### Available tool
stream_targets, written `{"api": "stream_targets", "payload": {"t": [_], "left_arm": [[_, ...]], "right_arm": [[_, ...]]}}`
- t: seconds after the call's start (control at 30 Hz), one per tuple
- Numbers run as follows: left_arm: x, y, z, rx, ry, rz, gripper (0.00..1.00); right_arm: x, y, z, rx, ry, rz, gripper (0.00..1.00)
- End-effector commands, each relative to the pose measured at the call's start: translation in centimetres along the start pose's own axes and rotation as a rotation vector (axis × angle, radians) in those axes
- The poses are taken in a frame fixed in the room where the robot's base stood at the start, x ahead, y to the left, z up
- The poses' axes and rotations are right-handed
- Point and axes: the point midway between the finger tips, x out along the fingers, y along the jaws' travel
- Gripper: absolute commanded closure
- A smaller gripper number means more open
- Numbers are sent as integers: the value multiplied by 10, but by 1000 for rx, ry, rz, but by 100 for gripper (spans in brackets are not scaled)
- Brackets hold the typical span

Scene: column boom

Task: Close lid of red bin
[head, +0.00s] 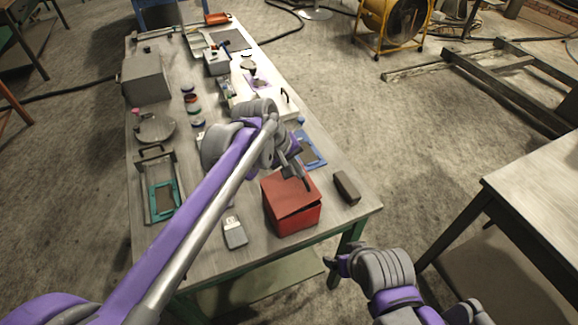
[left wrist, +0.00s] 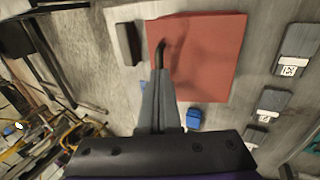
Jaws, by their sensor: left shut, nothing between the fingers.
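The red bin (head: 290,222) stands at the near right end of the long workbench. Its red lid (head: 283,189) lies over the top, slightly tilted, with a dark gap under its front edge. In the left wrist view the lid (left wrist: 215,50) appears as a broad red panel. My left gripper (head: 304,180) is shut and empty, its fingertips over the lid's far part. Its fingers (left wrist: 159,75) also show against the lid in the left wrist view; I cannot tell whether they touch it. My right gripper (head: 332,268) is low, off the bench's near right corner, and its opening is unclear.
A dark block (head: 346,187) lies right of the bin, and a grey-white device (head: 235,232) left of it. A blue-framed item (head: 312,150) lies behind the bin. Another table (head: 540,190) stands at right, with open floor between.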

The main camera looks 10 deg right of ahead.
Motion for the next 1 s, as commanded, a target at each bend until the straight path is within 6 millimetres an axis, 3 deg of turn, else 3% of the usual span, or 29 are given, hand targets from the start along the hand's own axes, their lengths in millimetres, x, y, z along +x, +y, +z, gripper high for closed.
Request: {"api": "stream_targets", "payload": {"t": [0.2,0.4,1.0], "left_arm": [[17,6,1,4,-2,-130,100],[27,7,0,2,-1,-133,100],[33,9,1,3,-1,-131,100]], "right_arm": [[3,0,4,0,-3,0,9],[5,0,6,0,-6,0,9],[6,0,7,0,-7,0,9]]}}
